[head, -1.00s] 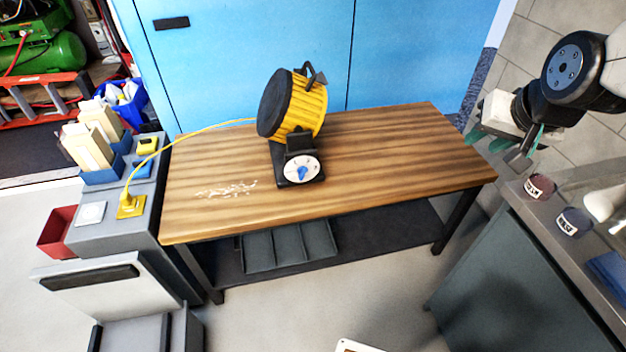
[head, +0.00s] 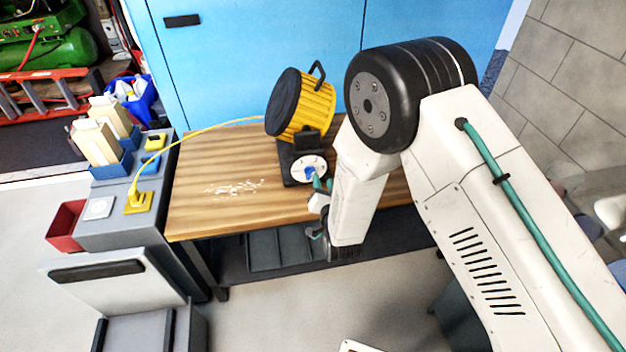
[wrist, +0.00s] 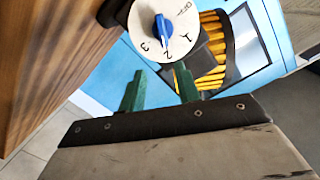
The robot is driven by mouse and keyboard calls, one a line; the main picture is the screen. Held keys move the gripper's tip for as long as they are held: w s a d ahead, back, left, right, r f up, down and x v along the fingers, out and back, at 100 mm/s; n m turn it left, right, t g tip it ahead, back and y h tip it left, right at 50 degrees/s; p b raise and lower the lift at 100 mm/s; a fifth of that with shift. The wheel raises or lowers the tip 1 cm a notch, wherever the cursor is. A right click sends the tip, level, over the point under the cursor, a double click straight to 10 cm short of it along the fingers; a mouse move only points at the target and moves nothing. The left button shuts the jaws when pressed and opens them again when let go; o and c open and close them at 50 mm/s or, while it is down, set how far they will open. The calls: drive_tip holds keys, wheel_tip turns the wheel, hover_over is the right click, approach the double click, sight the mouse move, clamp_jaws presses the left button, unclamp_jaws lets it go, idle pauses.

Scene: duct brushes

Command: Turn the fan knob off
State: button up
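The fan (head: 312,106) is yellow with a black front and stands on the wooden bench, with a white dial (head: 303,172) on its base. The blue fan knob (wrist: 162,27) sits at the dial's centre in the wrist view. The dial is marked OFF, 1, 2 and 3. The knob's long axis lines up with the 2, though its pointer end is hard to tell. My gripper (wrist: 160,72) is open, its green fingers apart and empty, just short of the dial. In the head view my gripper (head: 322,186) is close in front of the dial, partly hidden by my arm.
The wooden bench (head: 205,212) holds pale scraps left of the fan. A yellow cord (head: 190,136) runs from the fan to a yellow outlet (head: 139,203) on the grey cabinet. A blue wall cabinet (head: 240,60) stands behind. My arm covers the bench's right side.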

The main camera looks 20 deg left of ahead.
sight(311, 176)
wheel_tip(311, 176, down, 3)
drive_tip(key=s+a, duration=0.1)
drive_tip(key=s, duration=0.2)
drive_tip(key=shift+y, duration=0.6)
drive_tip(key=x, duration=0.7)
drive_tip(key=shift+w+a, duration=0.1)
drive_tip(key=shift+w, duration=0.25)
clamp_jaws()
